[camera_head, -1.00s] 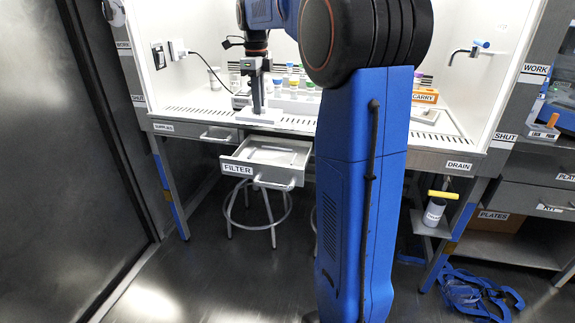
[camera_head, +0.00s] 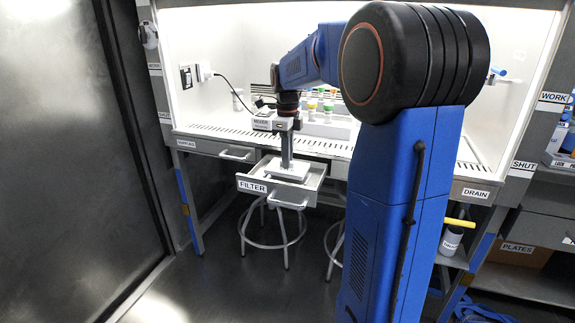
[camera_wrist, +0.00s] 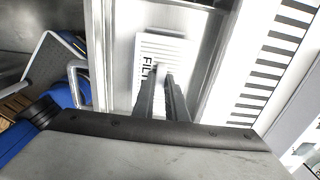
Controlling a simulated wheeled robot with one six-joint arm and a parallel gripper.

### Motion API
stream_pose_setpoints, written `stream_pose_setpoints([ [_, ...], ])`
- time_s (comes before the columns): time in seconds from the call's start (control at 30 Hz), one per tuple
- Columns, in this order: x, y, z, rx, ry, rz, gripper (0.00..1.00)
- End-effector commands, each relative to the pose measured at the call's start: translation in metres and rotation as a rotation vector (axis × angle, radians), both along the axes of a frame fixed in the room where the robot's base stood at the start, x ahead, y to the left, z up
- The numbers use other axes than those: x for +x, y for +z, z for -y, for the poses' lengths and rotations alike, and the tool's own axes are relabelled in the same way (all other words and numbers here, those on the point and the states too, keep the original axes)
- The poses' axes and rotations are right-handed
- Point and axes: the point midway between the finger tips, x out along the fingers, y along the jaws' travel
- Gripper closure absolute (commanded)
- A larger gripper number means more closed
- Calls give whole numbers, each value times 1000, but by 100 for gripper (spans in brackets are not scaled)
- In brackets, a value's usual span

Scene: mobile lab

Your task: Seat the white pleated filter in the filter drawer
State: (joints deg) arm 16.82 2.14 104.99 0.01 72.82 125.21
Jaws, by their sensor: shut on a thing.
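The white pleated filter (camera_head: 287,173) is in my gripper (camera_head: 288,162), at the filter drawer. My gripper points down and is shut on it. The drawer (camera_head: 252,186) is pulled out below the worktop and carries a FILTER label. In the wrist view the filter (camera_wrist: 160,45) shows as a white ribbed block with lettering, partly hidden by the fingers (camera_wrist: 162,78). The filter lies within the drawer's outline. I cannot tell whether it touches the drawer floor or is still a little above it.
The slotted worktop (camera_head: 215,133) lies behind and above the drawer, with a rack of coloured caps (camera_head: 325,118) on it. A boxy device (camera_head: 270,122) stands behind my wrist. A stool (camera_head: 270,240) stands under the drawer. A DRAIN label (camera_head: 476,194) is at the right.

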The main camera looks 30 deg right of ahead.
Motion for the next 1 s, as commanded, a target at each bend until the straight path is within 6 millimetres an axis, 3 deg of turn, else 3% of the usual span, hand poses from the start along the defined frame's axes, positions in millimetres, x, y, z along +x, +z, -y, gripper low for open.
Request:
stream_pose_setpoints([
  [0.2, 0, -24, 0, 0, 0, -1, 100],
  [0.57, 0, -27, 0, 0, 0, -1, 100],
  [0.6, 0, -27, 0, 1, 0, -1, 81],
  [0.67, 0, -27, 0, 1, 0, -1, 69],
  [1.0, 0, -25, 0, 0, 0, 0, 69],
])
